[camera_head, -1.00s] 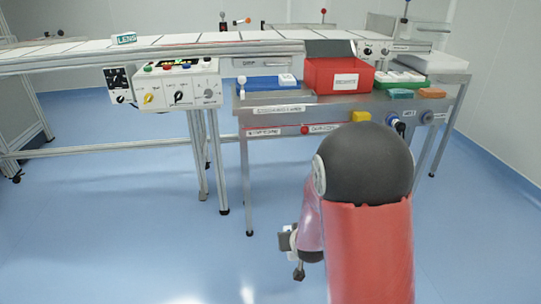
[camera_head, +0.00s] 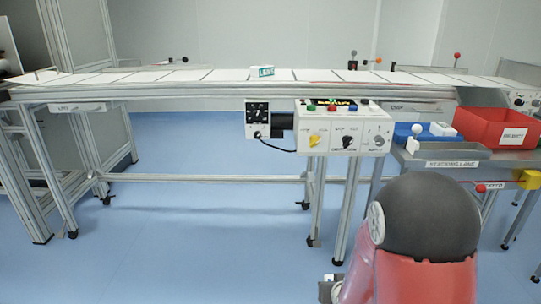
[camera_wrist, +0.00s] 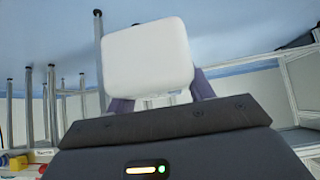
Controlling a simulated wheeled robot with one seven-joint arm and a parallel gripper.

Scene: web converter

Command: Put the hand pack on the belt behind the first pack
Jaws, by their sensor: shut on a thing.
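The first pack (camera_head: 262,71), a small white box with a green label, sits on the white belt (camera_head: 225,75) near the middle of the head view. The hand pack (camera_wrist: 147,55) is a plain white block with rounded corners in the wrist view. My gripper (camera_wrist: 160,97) is shut on it, with a finger at each side. In the head view my gripper (camera_head: 328,290) shows only partly at the bottom edge, low in front of the conveyor and well away from the belt. My arm hides part of it.
A control box (camera_head: 343,127) with knobs and buttons hangs on the conveyor's front. At right stand a steel table with a red reject bin (camera_head: 497,128) and a blue tray (camera_head: 408,131). Conveyor legs (camera_head: 317,200) reach the floor. Blue floor (camera_head: 180,245) is open at left.

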